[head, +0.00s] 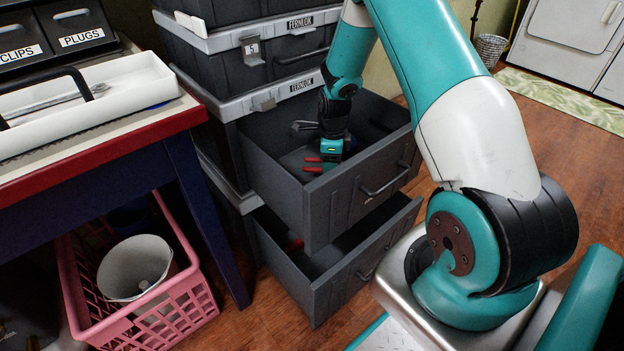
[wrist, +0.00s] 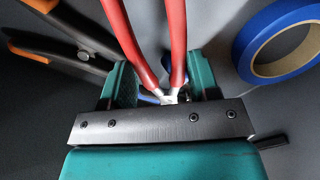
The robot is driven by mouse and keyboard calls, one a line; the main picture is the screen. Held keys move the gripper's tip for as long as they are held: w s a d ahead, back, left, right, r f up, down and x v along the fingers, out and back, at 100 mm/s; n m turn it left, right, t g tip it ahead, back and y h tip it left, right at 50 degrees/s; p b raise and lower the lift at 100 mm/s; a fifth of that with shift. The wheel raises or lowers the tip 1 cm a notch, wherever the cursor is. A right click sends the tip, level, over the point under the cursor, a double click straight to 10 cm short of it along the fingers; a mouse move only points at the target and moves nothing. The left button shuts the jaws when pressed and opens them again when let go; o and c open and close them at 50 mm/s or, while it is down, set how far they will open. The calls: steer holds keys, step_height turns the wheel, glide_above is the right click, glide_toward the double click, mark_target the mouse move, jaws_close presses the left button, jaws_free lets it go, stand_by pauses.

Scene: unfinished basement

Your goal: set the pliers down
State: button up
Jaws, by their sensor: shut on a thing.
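The pliers, with red handles (wrist: 176,40) and a bright metal joint, are between the two teal fingers of my gripper (wrist: 163,88) in the wrist view. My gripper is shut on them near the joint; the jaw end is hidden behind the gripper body. In the head view my gripper (head: 332,150) points down inside the open upper drawer (head: 345,203) of the dark grey cabinet, and the red handles (head: 318,165) stick out to its left. I cannot tell whether the pliers touch the drawer floor.
A blue tape roll (wrist: 290,35) lies right of the pliers in the drawer. A dark tool with orange parts (wrist: 70,40) lies to their left. A lower drawer (head: 335,280) is also open. A red-edged bench (head: 110,150) and pink crate (head: 185,300) stand left.

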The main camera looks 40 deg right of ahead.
mark_target(310, 168)
steer(key=shift+w+a+f, duration=0.2)
steer(key=shift+a+f, duration=0.1)
steer(key=shift+a, duration=0.2)
steer(key=shift+w+a+f, duration=0.2)
steer(key=shift+a+f, duration=0.05)
steer(key=shift+a, duration=0.25)
steer(key=a+f+b, duration=0.1)
steer(key=w+a+f+b, duration=0.1)
steer(key=a, duration=0.1)
steer(key=shift+w+a+f, duration=0.1)
steer(key=shift+a+f, duration=0.1)
steer(key=shift+f, duration=0.15)
steer(key=shift+r, duration=0.1)
steer(key=shift+f, duration=0.2)
steer(key=o, duration=0.8)
steer(key=shift+c, duration=0.2)
steer(key=shift+r, duration=0.15)
step_height(310, 168, up, 8)
steer(key=p, duration=0.3)
steer(key=shift+d+f, duration=0.1)
steer(key=shift+f, duration=0.1)
